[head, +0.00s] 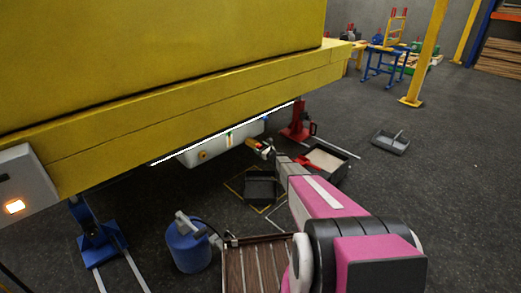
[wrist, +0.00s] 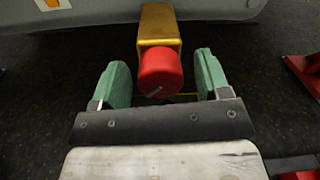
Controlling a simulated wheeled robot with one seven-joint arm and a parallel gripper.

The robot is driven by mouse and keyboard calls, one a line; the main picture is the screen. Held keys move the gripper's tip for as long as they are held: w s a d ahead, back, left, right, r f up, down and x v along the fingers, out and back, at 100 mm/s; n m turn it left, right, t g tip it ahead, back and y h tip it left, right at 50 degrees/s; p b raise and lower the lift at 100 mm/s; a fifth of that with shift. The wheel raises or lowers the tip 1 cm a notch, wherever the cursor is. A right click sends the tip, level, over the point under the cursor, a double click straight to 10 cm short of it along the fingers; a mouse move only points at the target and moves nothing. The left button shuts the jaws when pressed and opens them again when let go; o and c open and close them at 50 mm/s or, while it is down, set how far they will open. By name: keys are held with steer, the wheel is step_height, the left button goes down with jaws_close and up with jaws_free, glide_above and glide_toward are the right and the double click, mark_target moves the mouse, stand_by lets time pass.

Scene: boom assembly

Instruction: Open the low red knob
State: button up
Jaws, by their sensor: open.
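The low red knob (wrist: 160,72) is a round red cap on the end of a yellow block (wrist: 158,25) in the wrist view. The block projects from a pale grey tank (wrist: 230,8), which also hangs under the yellow beam in the head view (head: 220,145). My gripper (wrist: 162,80) is open, with one green finger on each side of the knob. Dark floor shows between each finger and the knob, so they look apart. In the head view my gripper (head: 265,150) is small beside the tank's right part, and the knob is hard to make out there.
The large yellow beam (head: 180,105) hangs low over the tank. A red jack (head: 298,122) stands right of it, a blue stand (head: 100,235) at left. A blue canister (head: 187,245), a dark tray (head: 260,187) and a grey bin (head: 390,143) sit on the floor. Open floor lies to the right.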

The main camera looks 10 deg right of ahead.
steer(key=shift+c, duration=0.3)
steer(key=c, duration=0.9)
steer(key=shift+o, duration=0.2)
